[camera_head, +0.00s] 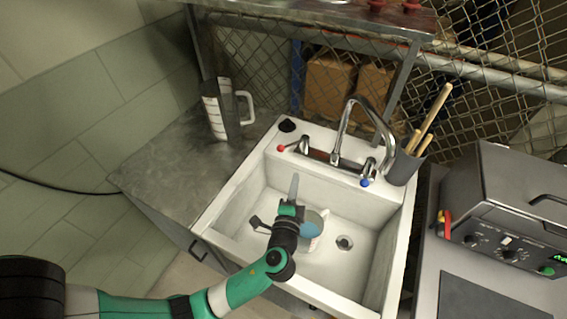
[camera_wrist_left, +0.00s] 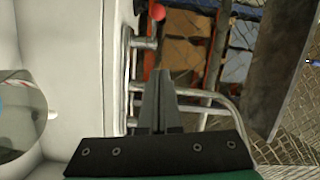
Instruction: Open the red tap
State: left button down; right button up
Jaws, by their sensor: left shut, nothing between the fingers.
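The red tap handle (camera_head: 281,149) is a small red knob at the left end of the chrome faucet (camera_head: 345,130), at the back of the white sink (camera_head: 262,170). In the left wrist view the red knob (camera_wrist_left: 157,12) shows near the top, beyond the fingertips. My left gripper (camera_head: 294,178) is over the left part of the basin, in front of the red knob and apart from it. Its fingers are together and empty; the closed fingers (camera_wrist_left: 158,80) also show in the left wrist view. My right gripper is in neither view.
A blue tap knob (camera_head: 365,183) is at the faucet's right. A mug-like item (camera_head: 313,222) lies in the basin, partly hidden by my left gripper. A measuring jug (camera_head: 217,110) stands left of the sink. A utensil holder (camera_head: 404,167) and a grey machine (camera_head: 505,235) are at the right.

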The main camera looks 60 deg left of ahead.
pick_arm(q)
jog(key=b, duration=0.2)
send_near(294, 143)
jog(key=w+a, duration=0.1)
jog(key=a, duration=0.2)
jog(key=shift+w+a+r, duration=0.15)
jog(key=shift+a, duration=0.05)
dwell(0.3)
jog(key=a, duration=0.2)
jog(key=s+a, duration=0.1)
jog(key=a, duration=0.1)
jog(key=shift+s+a, duration=0.1)
jog(key=shift+a, duration=0.3)
jog(key=shift+d, duration=0.15)
